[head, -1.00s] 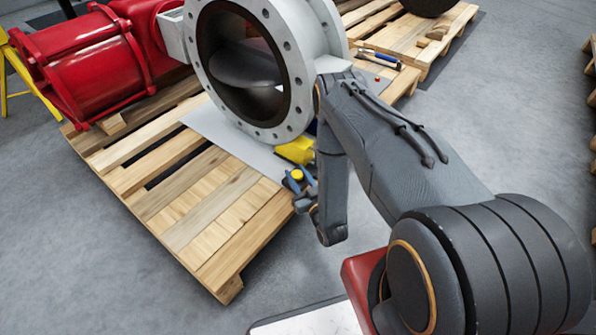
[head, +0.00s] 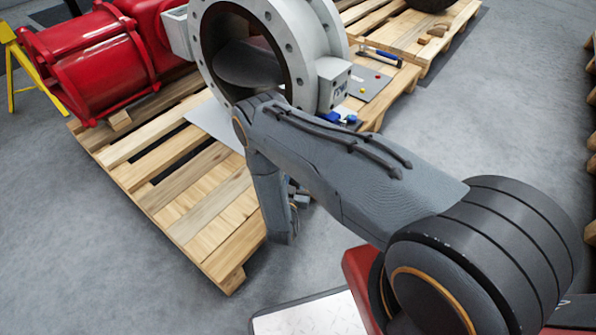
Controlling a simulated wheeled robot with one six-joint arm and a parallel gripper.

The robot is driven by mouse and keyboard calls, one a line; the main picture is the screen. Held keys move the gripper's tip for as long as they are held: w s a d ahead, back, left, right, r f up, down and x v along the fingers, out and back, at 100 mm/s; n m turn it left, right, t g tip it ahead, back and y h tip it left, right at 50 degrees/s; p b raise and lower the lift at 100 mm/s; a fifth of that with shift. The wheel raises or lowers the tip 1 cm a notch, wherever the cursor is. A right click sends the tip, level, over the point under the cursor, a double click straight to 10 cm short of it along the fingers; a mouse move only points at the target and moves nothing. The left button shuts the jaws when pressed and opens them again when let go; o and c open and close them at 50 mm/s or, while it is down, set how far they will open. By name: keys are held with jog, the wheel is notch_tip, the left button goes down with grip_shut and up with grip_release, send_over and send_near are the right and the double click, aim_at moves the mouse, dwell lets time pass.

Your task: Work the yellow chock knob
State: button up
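My arm's links run from the lower right up to the valve flange and then down over the pallet. Only a small grey part of my gripper (head: 300,196) shows behind the lower link, above the pallet's right edge. Its fingertips are hidden, so I cannot tell whether it is open, shut or holding anything.
A grey flanged valve (head: 320,40) with a red actuator (head: 95,62) rests on a wooden pallet (head: 190,200). Blue parts (head: 341,118) lie beside the valve. The grey floor at right is clear.

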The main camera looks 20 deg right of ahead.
jog(key=shift+w, duration=0.15)
dwell(0.3)
jog(key=o, duration=1.1)
jog(key=shift+c, duration=0.2)
jog(key=shift+p+v, duration=1)
jog(key=shift+v, duration=2.95)
jog(key=shift+f, duration=0.1)
